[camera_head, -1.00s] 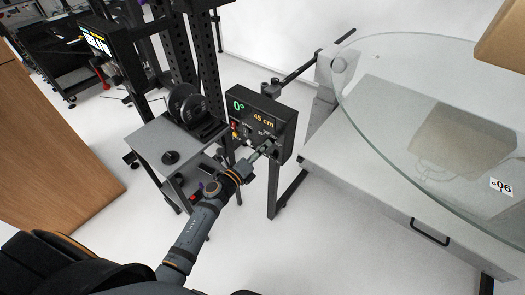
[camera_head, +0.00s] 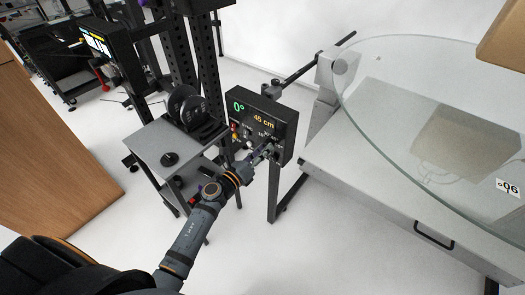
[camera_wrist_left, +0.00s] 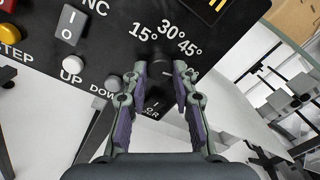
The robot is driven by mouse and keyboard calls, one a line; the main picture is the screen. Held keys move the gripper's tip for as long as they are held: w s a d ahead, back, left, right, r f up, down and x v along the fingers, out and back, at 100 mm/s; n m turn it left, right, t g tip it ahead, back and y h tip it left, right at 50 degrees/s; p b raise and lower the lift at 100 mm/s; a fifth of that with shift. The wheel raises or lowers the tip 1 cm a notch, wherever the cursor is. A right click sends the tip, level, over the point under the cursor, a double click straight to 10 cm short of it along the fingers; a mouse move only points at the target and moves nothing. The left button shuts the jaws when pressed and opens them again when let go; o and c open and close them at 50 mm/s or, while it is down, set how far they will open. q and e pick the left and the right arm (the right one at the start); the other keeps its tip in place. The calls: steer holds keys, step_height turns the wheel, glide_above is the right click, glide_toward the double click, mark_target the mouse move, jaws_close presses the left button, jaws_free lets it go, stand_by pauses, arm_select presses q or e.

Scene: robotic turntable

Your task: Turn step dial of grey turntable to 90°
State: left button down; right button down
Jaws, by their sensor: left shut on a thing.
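The black control box (camera_head: 262,112) shows a green 0° and an orange cm reading on its face. In the left wrist view, its panel (camera_wrist_left: 105,42) carries 15°, 30° and 45° marks around the dark step dial (camera_wrist_left: 160,61). My left gripper (camera_wrist_left: 160,68) has its fingertips on either side of that dial and is shut on it; the fingers partly hide it. In the head view, my left gripper (camera_head: 266,151) reaches the lower right of the box face. The turntable's round glass top (camera_head: 440,85) is at the right. My right gripper is out of view.
A grey stand (camera_head: 160,147) with black discs (camera_head: 187,105) is left of the box. A grey base (camera_head: 385,165) lies under the glass. Floor shows below the box.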

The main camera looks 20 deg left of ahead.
arm_select(q)
steer(key=shift+f, duration=0.15)
steer(key=c, duration=1.1)
jaws_free()
steer(key=shift+o, duration=0.2)
steer(key=shift+s, duration=0.1)
steer(key=v, duration=1.1)
steer(key=shift+s+a, duration=0.2)
steer(key=shift+s, duration=0.15)
